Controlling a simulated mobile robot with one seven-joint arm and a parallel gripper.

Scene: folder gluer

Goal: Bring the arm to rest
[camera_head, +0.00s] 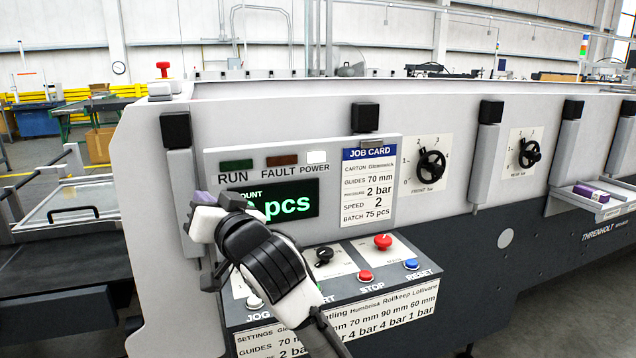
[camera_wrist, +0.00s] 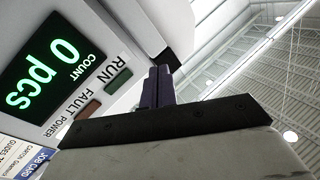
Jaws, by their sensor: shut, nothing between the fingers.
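My gripper (camera_head: 203,198) is in front of the left end of the machine's control panel in the head view, beside the count display (camera_head: 300,201). My arm runs up from the bottom edge and covers part of that display. In the wrist view my gripper (camera_wrist: 159,72) points up past the panel corner, its dark fingers together with nothing between them. The count display reads 0 pcs in the wrist view (camera_wrist: 45,75). Whether the fingers touch the panel cannot be told.
Below the display, a sloped console carries a black knob (camera_head: 323,256), a red stop button (camera_head: 365,276), a blue reset button (camera_head: 411,264) and a red mushroom button (camera_head: 383,242). Two dials (camera_head: 431,166) (camera_head: 530,153) sit to the right. A small shelf (camera_head: 597,203) juts out at far right.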

